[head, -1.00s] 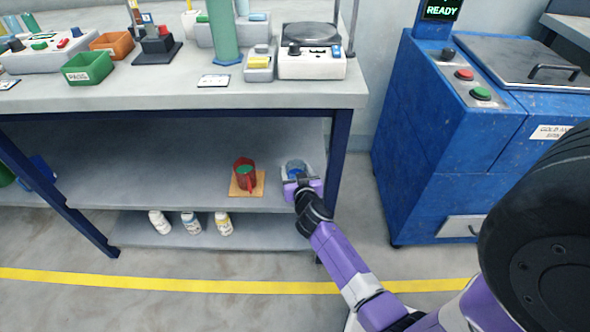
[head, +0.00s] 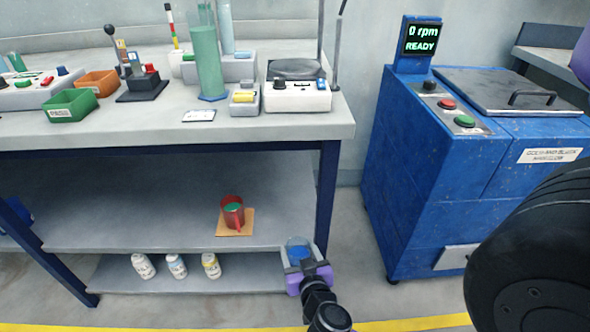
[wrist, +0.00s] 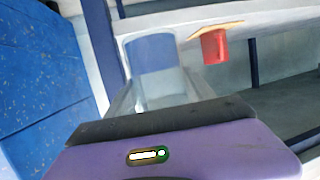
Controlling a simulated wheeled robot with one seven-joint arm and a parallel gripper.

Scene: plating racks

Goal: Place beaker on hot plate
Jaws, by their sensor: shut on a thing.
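The beaker (head: 299,252) is clear glass with blue liquid in it. My gripper (head: 303,268) is shut on it, near the right front corner of the shelves in the head view. In the wrist view the beaker (wrist: 153,55) stands beyond the purple gripper body, which hides part of it.
A red mug (head: 233,214) with green contents stands on a tan board on the middle shelf. A yellow-topped device (head: 244,100) and a tall green cylinder (head: 207,65) stand left of the hot plate. A blue machine (head: 425,180) stands at right.

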